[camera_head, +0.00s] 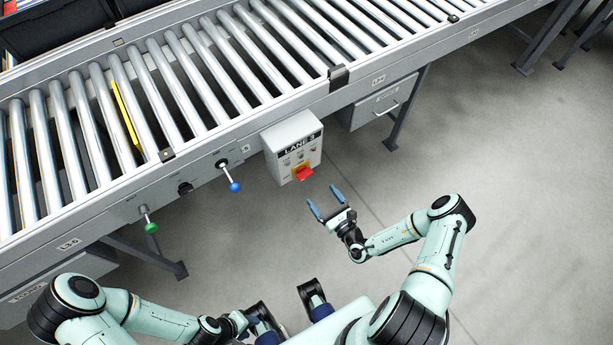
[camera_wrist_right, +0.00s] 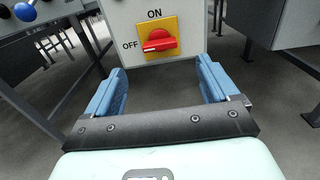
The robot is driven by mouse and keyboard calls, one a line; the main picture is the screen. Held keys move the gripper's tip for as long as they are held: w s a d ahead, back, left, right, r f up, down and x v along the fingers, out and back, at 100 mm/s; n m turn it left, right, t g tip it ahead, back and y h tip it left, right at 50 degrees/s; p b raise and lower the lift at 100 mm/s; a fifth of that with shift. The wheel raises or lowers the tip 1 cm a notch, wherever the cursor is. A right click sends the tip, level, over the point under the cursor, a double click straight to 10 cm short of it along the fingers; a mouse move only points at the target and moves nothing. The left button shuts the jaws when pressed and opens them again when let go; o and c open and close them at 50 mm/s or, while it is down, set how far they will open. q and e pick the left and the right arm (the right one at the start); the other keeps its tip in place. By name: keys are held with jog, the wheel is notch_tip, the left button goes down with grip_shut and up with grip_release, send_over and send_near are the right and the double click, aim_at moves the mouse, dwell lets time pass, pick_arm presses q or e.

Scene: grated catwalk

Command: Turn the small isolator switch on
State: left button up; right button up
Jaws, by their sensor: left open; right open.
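The isolator switch (camera_head: 304,173) is a red rotary handle on a yellow plate, low on the front of the grey LANE 3 box (camera_head: 283,138). In the right wrist view the red handle (camera_wrist_right: 159,41) lies nearly level, its end toward the OFF mark at left; ON is printed above. My right gripper (camera_head: 326,203) is open and empty, in front of and below the box, apart from the switch. In the wrist view its blue fingers (camera_wrist_right: 162,88) stand either side below the handle. My left gripper (camera_head: 254,322) is low in the head view, partly hard to make out, away from the box.
The roller conveyor (camera_head: 330,85) runs behind the box. On its rail, left of the box, are a blue-knobbed lever (camera_head: 234,187), a black knob (camera_head: 185,188) and a green-knobbed lever (camera_head: 151,228). A grey cabinet (camera_head: 384,103) hangs right of the box.

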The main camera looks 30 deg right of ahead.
aim_at(304, 173)
jog(key=w+b, duration=0.1)
jog(key=w, duration=0.8)
jog(key=shift+w+a, duration=0.4)
jog(key=c, duration=1.1)
